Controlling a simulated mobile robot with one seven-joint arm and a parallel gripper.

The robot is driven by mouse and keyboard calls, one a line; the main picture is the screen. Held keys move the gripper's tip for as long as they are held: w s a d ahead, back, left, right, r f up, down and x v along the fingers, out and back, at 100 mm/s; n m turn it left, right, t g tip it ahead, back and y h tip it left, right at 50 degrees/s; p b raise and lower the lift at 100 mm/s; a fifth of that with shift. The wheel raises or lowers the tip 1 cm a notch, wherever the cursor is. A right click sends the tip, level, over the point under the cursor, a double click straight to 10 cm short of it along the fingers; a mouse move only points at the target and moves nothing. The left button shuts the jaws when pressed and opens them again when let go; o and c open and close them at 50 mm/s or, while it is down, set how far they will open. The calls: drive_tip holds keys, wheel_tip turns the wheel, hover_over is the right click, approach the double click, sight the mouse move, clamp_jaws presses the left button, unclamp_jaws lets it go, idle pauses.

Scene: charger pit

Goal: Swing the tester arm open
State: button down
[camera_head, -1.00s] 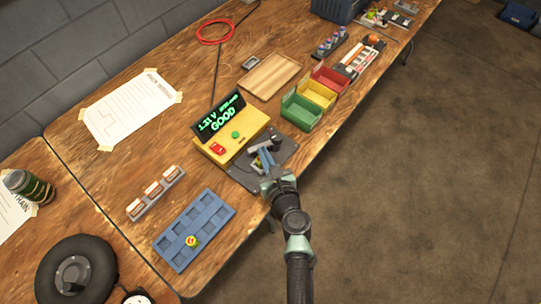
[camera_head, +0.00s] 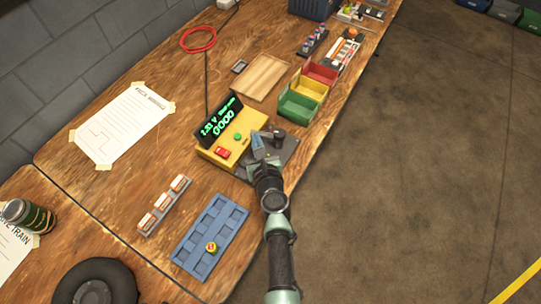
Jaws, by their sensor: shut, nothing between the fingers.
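The yellow tester (camera_head: 218,154) stands on the wooden bench, with a black display (camera_head: 220,119) showing green text that seems to read GOOD. It has a red switch and a green button on its front. A dark grey plate (camera_head: 289,150) lies at its right side, with a dark upright part (camera_head: 278,137), seemingly of the tester arm, on it. My gripper (camera_head: 258,146) is shut and empty over the plate, close to the tester's right edge. My gripper and wrist hide part of the plate, so I cannot tell whether the fingers touch the tester arm.
A blue tray (camera_head: 188,250) with one small round cell (camera_head: 211,248) lies in front. Green (camera_head: 298,107), yellow and red bins stand behind the plate. A wooden tray (camera_head: 260,78), a grey holder (camera_head: 165,206) and a taped paper (camera_head: 122,124) lie on the bench.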

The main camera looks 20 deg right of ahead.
drive_tip(key=shift+w+d, duration=0.15)
drive_tip(key=shift+w, duration=0.7)
idle(0.3)
